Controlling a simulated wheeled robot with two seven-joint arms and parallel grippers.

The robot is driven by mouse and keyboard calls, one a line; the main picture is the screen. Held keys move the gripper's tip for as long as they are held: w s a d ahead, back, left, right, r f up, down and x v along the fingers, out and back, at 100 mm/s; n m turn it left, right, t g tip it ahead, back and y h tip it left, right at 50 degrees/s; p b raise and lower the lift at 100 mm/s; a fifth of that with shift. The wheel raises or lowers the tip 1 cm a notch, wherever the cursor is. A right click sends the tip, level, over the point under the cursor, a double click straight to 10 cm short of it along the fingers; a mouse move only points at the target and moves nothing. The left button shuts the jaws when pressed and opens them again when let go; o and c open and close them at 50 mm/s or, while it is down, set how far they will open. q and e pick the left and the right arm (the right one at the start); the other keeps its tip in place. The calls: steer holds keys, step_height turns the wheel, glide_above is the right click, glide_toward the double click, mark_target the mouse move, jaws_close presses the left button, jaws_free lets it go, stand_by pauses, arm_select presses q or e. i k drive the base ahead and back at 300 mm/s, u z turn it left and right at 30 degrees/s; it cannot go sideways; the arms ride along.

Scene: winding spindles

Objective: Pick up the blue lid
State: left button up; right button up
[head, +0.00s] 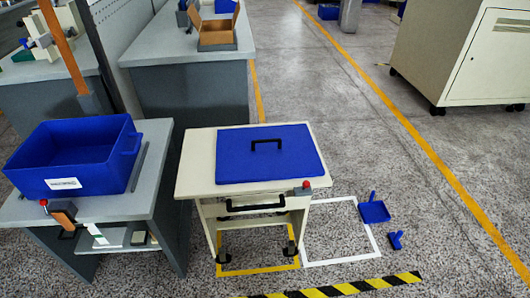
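The blue lid (240,163) is a flat blue panel with a black handle (266,144) standing up near its middle. It lies flat on top of the cream wheeled cart (195,178) in the head view. Nothing covers it. Neither of my grippers shows in the head view.
An open blue bin (131,166) with a white label stands on the grey bench left of the cart, with a gap between. A blue dustpan (374,210) and brush (396,240) lie on the floor at right. A cream cabinet (470,50) stands back right.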

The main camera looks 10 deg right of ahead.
mark_target(244, 155)
steer(key=k, duration=0.5)
steer(key=u, duration=0.5)
steer(key=i, duration=1.35)
steer(key=z, duration=0.05)
